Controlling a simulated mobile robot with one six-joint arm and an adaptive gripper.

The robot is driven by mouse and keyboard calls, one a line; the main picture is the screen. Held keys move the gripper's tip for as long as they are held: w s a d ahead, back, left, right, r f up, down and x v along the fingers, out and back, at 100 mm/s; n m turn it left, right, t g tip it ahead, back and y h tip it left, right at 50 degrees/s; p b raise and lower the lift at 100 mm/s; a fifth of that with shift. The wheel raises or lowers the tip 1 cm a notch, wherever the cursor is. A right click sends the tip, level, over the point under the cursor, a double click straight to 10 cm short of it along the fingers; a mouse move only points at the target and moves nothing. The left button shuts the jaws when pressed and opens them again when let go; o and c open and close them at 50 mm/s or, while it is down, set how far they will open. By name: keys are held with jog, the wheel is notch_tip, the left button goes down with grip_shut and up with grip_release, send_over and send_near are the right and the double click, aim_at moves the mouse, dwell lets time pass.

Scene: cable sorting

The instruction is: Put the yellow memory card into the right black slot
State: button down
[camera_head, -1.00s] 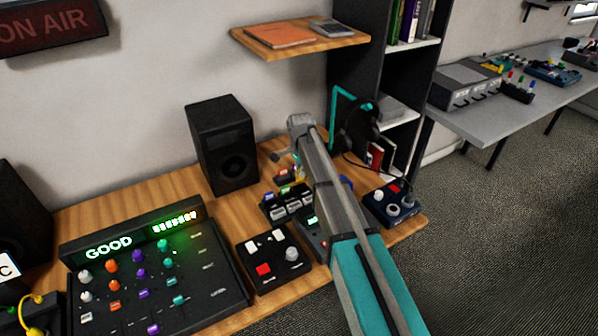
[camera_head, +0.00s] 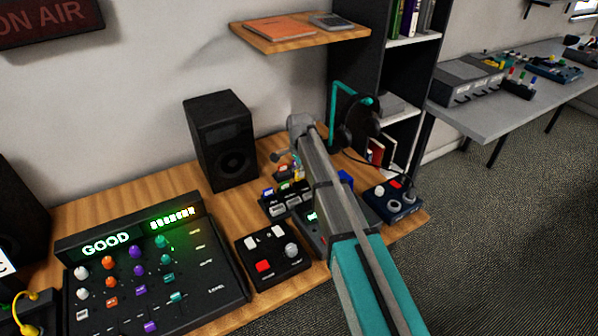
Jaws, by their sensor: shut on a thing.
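My gripper (camera_head: 297,164) is small in view at the far end of my arm, low over the desk and partly hidden by the arm. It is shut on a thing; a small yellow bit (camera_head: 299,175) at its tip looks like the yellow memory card. Just below and in front is a black block (camera_head: 287,207) with light-faced parts and coloured pieces along its top, blue (camera_head: 268,192) at the left and yellow-green near the middle. Its right end is behind my arm. I cannot make out the right black slot or whether the card touches anything.
A black speaker (camera_head: 221,140) stands behind left. A black button box (camera_head: 272,257) and a lit mixing console (camera_head: 150,275) lie in front left. A blue knob box (camera_head: 396,202) and a headphone stand (camera_head: 350,100) are right of my arm. A shelf (camera_head: 300,38) hangs above.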

aim_at(300, 180)
jog(key=shift+f+b, duration=1.5)
dwell(2.6)
dwell(0.3)
jog(key=c, duration=0.7)
grip_release()
jog(key=shift+o, duration=0.2)
jog(key=o, duration=0.5)
jog(key=shift+w, duration=0.1)
jog(key=shift+r+p, duration=3.5)
jog(key=shift+p, duration=0.05)
